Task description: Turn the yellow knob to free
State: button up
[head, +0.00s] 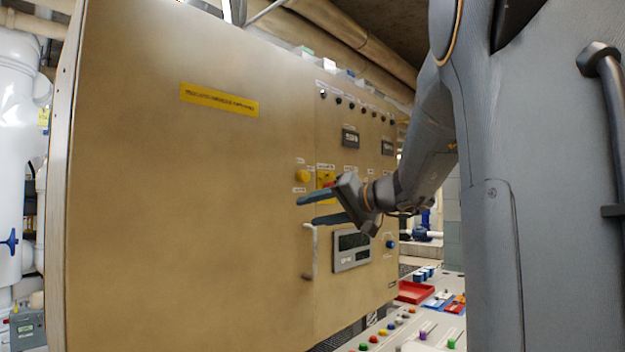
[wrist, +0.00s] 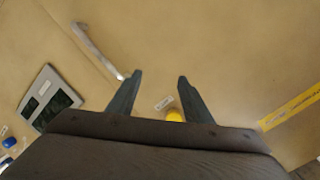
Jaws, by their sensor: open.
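The yellow knob (head: 302,175) sits on the front of a tan cabinet, with small white labels above and below it. In the wrist view the yellow knob (wrist: 174,115) shows low between my two fingers, partly hidden by my gripper body, with a white label (wrist: 164,103) beside it. My gripper (head: 308,210) is open and empty, in front of the cabinet, a little below the knob in the head view. In the wrist view my gripper's fingers (wrist: 160,74) are spread apart. I see no contact with the knob. Its pointer setting is too small to read.
The tan cabinet (head: 180,210) has a vertical metal handle (head: 312,250) below my gripper and a grey display panel (head: 351,250) beside it. A yellow sign (head: 219,99) is at upper left. A console (head: 400,325) with coloured buttons and a red tray (head: 413,292) lies lower right.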

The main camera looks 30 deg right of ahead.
aim_at(306, 176)
jog(key=d+r+t, duration=0.3)
jog(key=d+r, duration=0.2)
jog(key=r, duration=0.4)
jog(key=p+x, duration=0.2)
jog(key=x, duration=0.1)
jog(key=p+x, duration=0.2)
jog(key=x, duration=0.2)
jog(key=shift+a+f, duration=0.25)
jog(key=c, duration=1.1)
jog(key=shift+o, duration=0.2)
